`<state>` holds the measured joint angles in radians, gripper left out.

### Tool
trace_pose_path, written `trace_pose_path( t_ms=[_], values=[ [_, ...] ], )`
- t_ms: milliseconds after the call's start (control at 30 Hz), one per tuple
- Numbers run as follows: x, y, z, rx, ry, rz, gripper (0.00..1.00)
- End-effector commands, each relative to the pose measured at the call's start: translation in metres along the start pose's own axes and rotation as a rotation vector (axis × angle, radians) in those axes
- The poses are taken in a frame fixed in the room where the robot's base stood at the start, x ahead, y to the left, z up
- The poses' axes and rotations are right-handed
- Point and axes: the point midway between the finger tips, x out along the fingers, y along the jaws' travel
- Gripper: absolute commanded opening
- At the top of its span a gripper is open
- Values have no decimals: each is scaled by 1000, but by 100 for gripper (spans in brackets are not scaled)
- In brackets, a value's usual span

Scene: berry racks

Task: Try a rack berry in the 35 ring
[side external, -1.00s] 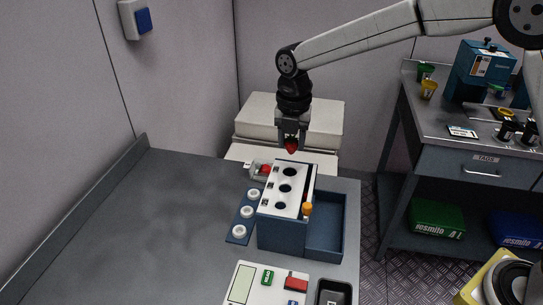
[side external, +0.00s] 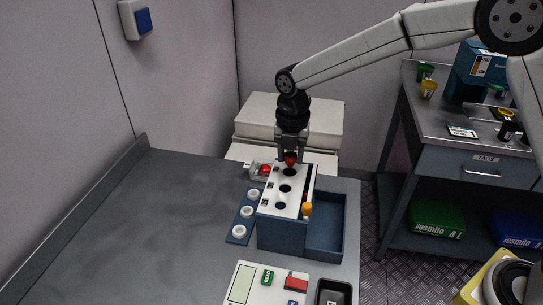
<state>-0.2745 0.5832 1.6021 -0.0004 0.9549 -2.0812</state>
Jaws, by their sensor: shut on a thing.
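My gripper (side external: 291,152) points straight down over the far end of a blue box with a white top plate (side external: 271,203). It is shut on a red berry (side external: 290,160), held at or just above the farthest of the dark round holes in the plate. I cannot tell whether the berry touches the rim. The middle hole (side external: 285,188) and the near hole (side external: 280,205) look empty. The size labels beside the holes are too small to read. The berry rack (side external: 257,170), with red fruit in it, lies behind the box, partly hidden by it.
A blue strip with several white rings (side external: 239,231) lies left of the box. An open blue bin (side external: 325,240) adjoins its right side, with an orange knob (side external: 307,208) between. The left table is clear.

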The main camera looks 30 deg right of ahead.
Motion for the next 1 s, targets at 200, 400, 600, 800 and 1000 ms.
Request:
trace_pose_path(
  t_ms=[200, 400, 600, 800, 1000],
  values=[
    [13, 0, 0, 0, 1, -1, 35],
    [21, 0, 0, 0, 0, 0, 35],
    [24, 0, 0, 0, 0, -1, 35],
    [25, 0, 0, 0, 0, -1, 35],
    [25, 0, 0, 0, 0, 0, 78]
  ],
)
